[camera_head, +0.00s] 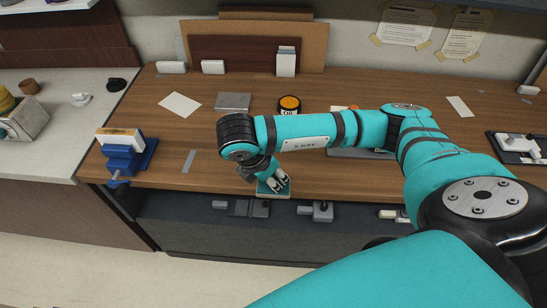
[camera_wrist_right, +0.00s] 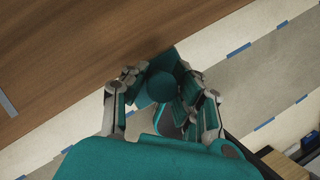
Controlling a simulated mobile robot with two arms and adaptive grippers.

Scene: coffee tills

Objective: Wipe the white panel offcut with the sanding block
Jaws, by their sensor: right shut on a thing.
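My right gripper (camera_head: 276,180) is at the front edge of the wooden bench. It is shut on a teal block with a round knob, which I take to be the sanding block (camera_head: 264,189). In the right wrist view, the fingers (camera_wrist_right: 160,95) stand on both sides of the knob, and the sanding block (camera_wrist_right: 161,87) lies across the bench's edge line; I cannot tell whether it touches the bench. A flat white piece (camera_head: 180,105), perhaps the white panel offcut, lies at the back left of the bench, well apart from the gripper. My left gripper is not in view.
A blue vise (camera_head: 125,160) with a pale block on top stands at the bench's left front corner. A grey square plate (camera_head: 233,102) and an orange-topped jar (camera_head: 289,104) stand behind my right arm. Boards lean at the back.

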